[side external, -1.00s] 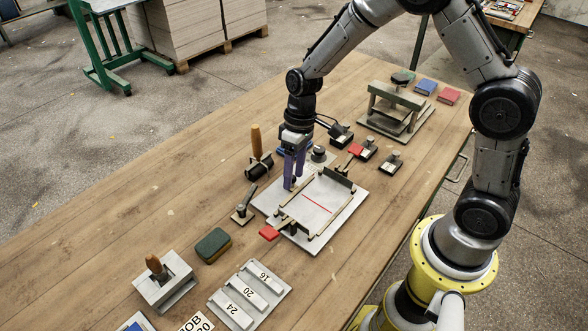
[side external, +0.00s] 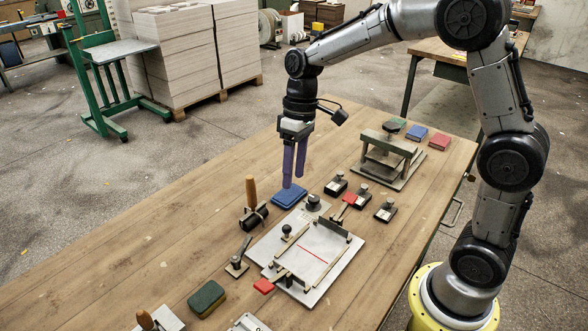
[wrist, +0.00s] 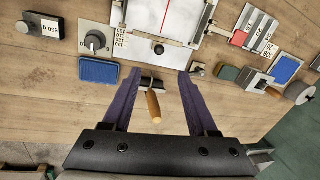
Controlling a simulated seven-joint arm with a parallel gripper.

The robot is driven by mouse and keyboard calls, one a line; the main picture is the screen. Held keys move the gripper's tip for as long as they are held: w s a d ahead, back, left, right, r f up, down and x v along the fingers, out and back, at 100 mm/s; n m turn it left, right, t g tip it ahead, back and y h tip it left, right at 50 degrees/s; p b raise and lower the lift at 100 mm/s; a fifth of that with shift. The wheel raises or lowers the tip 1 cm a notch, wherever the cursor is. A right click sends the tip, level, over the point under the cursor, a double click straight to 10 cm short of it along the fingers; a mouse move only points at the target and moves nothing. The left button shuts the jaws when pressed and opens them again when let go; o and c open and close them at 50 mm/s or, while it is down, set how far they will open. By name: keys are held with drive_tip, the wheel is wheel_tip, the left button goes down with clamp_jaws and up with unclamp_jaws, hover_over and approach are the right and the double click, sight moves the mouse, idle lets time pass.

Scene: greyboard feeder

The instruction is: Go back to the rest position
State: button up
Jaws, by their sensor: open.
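My gripper (side external: 293,180) is raised above the wooden table in the side view, fingers pointing down. In the wrist view my gripper (wrist: 155,75) has its two purple fingers wide apart with nothing held between them. The wooden handle of a black roller (wrist: 153,104) shows between and beyond the fingers, on the table below. The grey feeder plate (side external: 262,252) lies in front of the gripper with a white sheet marked by a red line (side external: 314,254). A blue pad (side external: 289,195) lies just under the fingertips in the side view; a gap cannot be judged exactly there.
The roller (side external: 252,215), a lever tool (side external: 238,265) and a green pad (side external: 207,299) lie along the plate's left. Small black weights (side external: 336,184) and a grey press (side external: 390,155) stand behind. The table's left side is mostly clear.

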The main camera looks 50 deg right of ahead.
drive_tip(key=shift+r, duration=0.15)
drive_tip(key=s+r+t, duration=0.4)
drive_tip(key=s+r, duration=0.7)
drive_tip(key=s+d+f+m+t+h, duration=0.2)
drive_tip(key=s+f, duration=0.2)
drive_tip(key=s, duration=0.6)
drive_tip(key=shift+s, duration=0.4)
idle(0.5)
